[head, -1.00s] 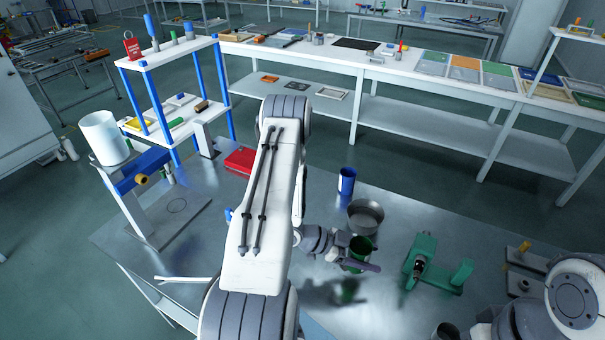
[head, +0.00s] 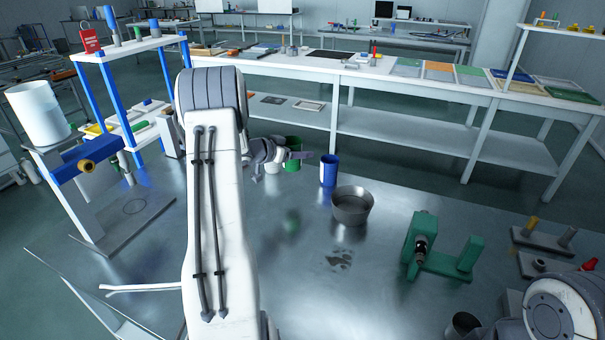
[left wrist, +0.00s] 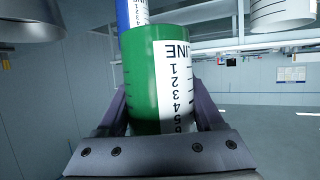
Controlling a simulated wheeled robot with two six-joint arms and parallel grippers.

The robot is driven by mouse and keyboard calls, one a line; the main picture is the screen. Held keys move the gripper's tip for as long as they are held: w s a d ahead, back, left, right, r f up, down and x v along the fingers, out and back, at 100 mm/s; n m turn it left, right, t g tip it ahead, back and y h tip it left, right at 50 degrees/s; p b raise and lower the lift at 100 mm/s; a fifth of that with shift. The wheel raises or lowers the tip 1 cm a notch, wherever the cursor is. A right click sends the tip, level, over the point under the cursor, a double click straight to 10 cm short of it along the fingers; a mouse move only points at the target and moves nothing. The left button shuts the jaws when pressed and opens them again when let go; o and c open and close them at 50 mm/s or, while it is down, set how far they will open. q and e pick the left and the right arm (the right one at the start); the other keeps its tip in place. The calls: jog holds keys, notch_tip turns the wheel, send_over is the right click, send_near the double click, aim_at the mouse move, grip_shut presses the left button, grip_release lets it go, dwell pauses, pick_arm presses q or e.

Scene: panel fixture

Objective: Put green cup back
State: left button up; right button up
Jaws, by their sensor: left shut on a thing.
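The green cup (head: 294,145) is in my left gripper (head: 291,157), which is shut on it, to the left of the blue cup. A greenish reflection lies on the metal table (head: 310,275) well below it, so it appears held above the table. In the left wrist view the green cup (left wrist: 150,75) fills the middle between the fingers, its white label with numbers upside down. The blue cup (head: 328,170) stands on the table; it also shows behind the green cup in the left wrist view (left wrist: 131,12). My right gripper is not in view.
A metal bowl (head: 351,207) stands in front of the blue cup. A green fixture (head: 432,248) stands to the right. A blue-legged shelf (head: 166,75) rises behind left.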

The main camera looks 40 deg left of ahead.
pick_arm(q)
jog(key=w+a+f, duration=0.1)
jog(key=w+f, duration=0.1)
jog(key=w, duration=0.1)
jog(key=w+a+f, duration=0.1)
jog(key=w+f, duration=0.1)
jog(key=w, duration=0.1)
jog(key=w+a+f, duration=0.2)
jog(key=shift+w+p, duration=0.3)
jog(key=shift+w, duration=0.1)
jog(key=shift+f, duration=1.95)
jog(key=shift+f, duration=0.1)
jog(key=o, duration=1.5)
jog(key=v, duration=1.2)
